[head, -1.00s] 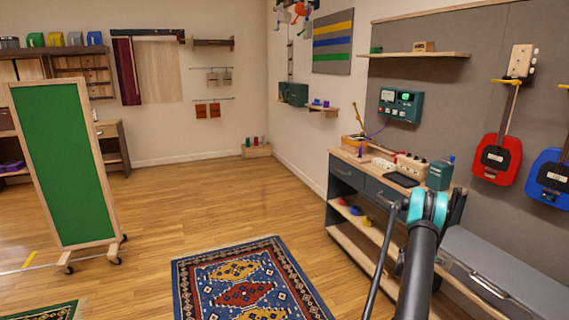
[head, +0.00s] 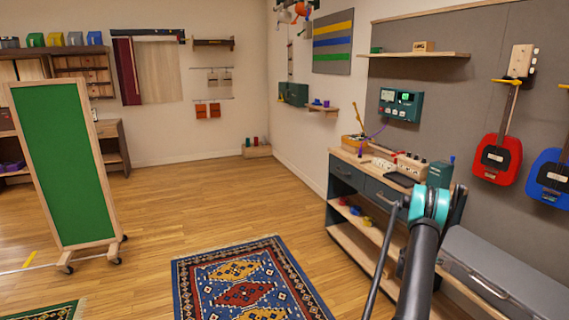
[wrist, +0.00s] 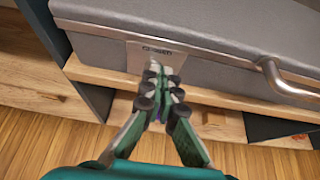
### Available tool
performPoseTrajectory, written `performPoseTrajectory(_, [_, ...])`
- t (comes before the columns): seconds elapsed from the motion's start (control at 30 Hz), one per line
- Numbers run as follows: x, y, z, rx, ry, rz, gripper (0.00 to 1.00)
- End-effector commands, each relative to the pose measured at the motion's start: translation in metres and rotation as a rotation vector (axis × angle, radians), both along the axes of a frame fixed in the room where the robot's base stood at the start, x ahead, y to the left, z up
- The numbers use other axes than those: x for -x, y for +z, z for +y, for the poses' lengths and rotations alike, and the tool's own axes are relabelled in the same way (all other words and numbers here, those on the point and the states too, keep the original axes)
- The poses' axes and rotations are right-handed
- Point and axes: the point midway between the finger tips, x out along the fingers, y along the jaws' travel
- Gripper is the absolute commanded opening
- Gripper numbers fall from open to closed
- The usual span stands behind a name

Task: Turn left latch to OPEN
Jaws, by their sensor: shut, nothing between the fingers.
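A grey case (head: 510,275) lies at the lower right of the head view, with a metal handle on its front. In the wrist view the case (wrist: 210,65) fills the top, and its handle (wrist: 285,85) is at the right. A metal latch plate (wrist: 140,52) on its front carries a small label that seems to read CLOSED. My gripper (wrist: 160,75) is shut and empty, with its fingertips in front of this plate. The fingers hide the plate's lower part; I cannot tell whether they touch it. The gripper does not show in the head view.
The case rests on a wooden shelf (wrist: 215,125), with a dark upright panel (wrist: 62,60) to its left. A workbench (head: 345,180) with drawers stands beyond my arm. Red and blue guitars hang on the right wall. Open floor and a patterned rug (head: 240,285) lie to the left.

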Motion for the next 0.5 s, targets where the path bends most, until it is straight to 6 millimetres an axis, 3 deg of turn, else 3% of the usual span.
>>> performPoseTrajectory(0.5, [0.019,0.0,0.047,0.0,0.001,0.0,0.0])
